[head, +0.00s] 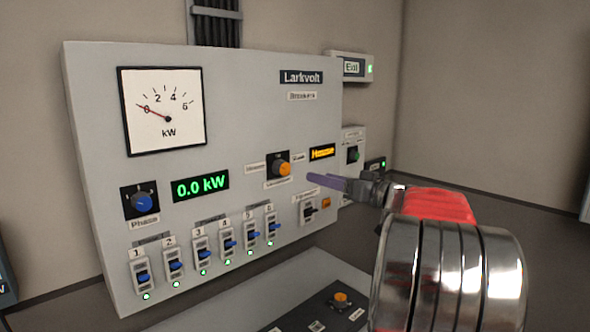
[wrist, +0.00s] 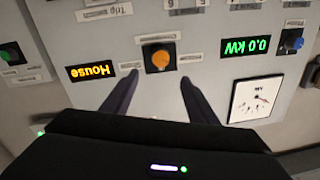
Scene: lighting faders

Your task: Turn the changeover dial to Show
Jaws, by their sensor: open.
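The changeover dial is an orange knob on a black square plate (head: 281,169), on the right part of the grey Larkvolt panel (head: 240,110). Small labels surround it, too small to read surely. The amber display (head: 322,152) beside it reads House. In the wrist view, which is upside down, the dial (wrist: 160,58) lies just beyond and between my fingertips. My gripper (head: 313,180) is open and empty, to the right of the dial in the head view. Its two dark fingers (wrist: 159,80) are spread apart and do not appear to touch the dial.
A blue Phase dial (head: 142,203), a green 0.0 kW display (head: 201,186) and a meter at zero (head: 163,112) are on the left. A small switch (head: 309,212) sits below the dial. A sloped desk (head: 270,290) juts out underneath.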

